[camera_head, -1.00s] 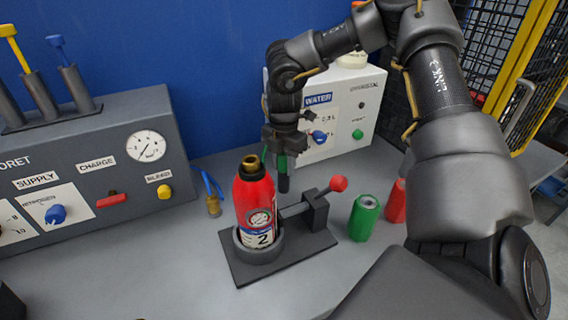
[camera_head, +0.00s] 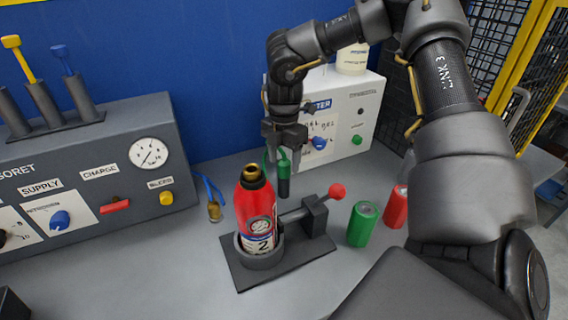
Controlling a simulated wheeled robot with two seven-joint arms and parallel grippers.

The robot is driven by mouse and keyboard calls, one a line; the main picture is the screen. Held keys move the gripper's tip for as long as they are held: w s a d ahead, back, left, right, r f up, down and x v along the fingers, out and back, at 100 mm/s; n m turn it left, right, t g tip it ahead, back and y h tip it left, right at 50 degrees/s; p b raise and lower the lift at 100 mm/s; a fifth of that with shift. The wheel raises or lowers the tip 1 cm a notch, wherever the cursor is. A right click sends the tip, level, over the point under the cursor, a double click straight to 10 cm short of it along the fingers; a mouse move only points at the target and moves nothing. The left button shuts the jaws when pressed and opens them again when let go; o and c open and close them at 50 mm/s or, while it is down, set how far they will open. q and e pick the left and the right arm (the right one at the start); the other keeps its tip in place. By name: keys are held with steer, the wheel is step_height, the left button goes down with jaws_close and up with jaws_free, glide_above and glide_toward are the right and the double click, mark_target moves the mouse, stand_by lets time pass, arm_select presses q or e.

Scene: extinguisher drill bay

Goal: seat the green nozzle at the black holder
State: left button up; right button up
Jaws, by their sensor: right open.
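A green nozzle (camera_head: 284,160) is under my right gripper, behind the red extinguisher. Its green part tops a dark upright cylinder (camera_head: 284,186); I cannot tell whether this cylinder is the black holder or part of the nozzle. A green hose piece (camera_head: 267,164) shows just left of it. My right gripper (camera_head: 284,146) is open, pointing down, with its fingers around or just above the green top; contact cannot be made out. My left gripper is not in view.
A red extinguisher (camera_head: 256,212) stands in a clamp base (camera_head: 290,267) with a red-knobbed lever, in front of the nozzle. Green (camera_head: 362,224) and red (camera_head: 396,207) cans stand to the right. A white water panel (camera_head: 352,110) is behind, a grey gauge panel (camera_head: 120,205) at left.

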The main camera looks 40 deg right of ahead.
step_height(320, 180, up, 6)
steer(key=shift+r+p, duration=0.15)
steer(key=shift+p, duration=1.05)
steer(key=shift+r, duration=0.3)
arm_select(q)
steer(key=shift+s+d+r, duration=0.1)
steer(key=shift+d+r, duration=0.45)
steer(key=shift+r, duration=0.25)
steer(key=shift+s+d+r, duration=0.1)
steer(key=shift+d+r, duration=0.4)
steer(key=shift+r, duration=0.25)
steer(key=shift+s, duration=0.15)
arm_select(e)
steer(key=shift+s+f, duration=0.1)
